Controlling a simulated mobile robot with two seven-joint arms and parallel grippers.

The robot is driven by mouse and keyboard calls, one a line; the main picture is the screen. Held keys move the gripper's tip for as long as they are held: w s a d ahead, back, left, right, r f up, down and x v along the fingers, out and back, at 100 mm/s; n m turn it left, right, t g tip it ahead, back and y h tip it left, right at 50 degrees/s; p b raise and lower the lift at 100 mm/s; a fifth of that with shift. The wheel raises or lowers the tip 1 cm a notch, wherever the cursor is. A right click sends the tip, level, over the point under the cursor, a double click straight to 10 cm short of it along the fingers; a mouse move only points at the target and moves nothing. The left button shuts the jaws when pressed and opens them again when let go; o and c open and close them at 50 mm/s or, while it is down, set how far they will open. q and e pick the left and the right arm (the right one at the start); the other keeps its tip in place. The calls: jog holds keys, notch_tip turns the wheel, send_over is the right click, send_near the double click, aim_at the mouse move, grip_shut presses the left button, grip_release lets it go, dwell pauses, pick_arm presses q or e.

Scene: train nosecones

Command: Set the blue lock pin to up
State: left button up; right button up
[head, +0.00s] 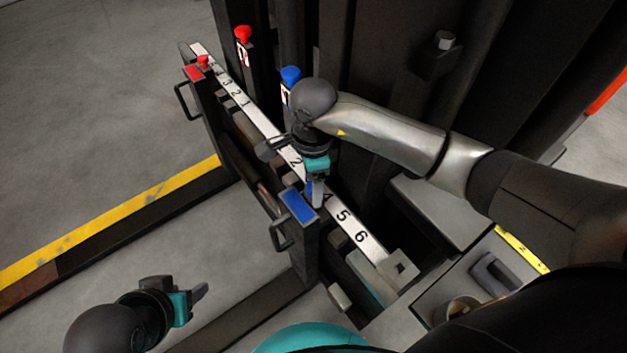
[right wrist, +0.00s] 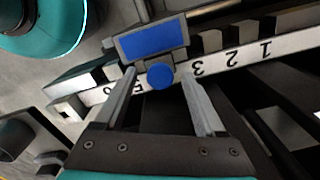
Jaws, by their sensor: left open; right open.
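A round blue knob (right wrist: 160,75) stands beside a blue-topped slider block in the right wrist view. In the head view the block's blue top (head: 299,205) shows, while the knob (head: 308,188) is mostly hidden by my right gripper. A second blue knob (head: 290,74) tops a dark post with a white label farther back. I cannot tell which knob is the lock pin. My right gripper (right wrist: 158,82) is open, its fingers on either side of the near knob; whether they touch it is unclear. My left gripper (head: 201,297) is open and empty at lower left.
A white numbered scale (head: 345,222) runs along the rail. A red-topped slider block (head: 193,72) with a red knob (head: 203,61) sits at its far end. Another red knob (head: 242,33) tops a back post. Dark columns stand close behind; floor at left is clear.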

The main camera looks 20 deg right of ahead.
grip_shut()
dwell(0.4)
dwell(0.9)
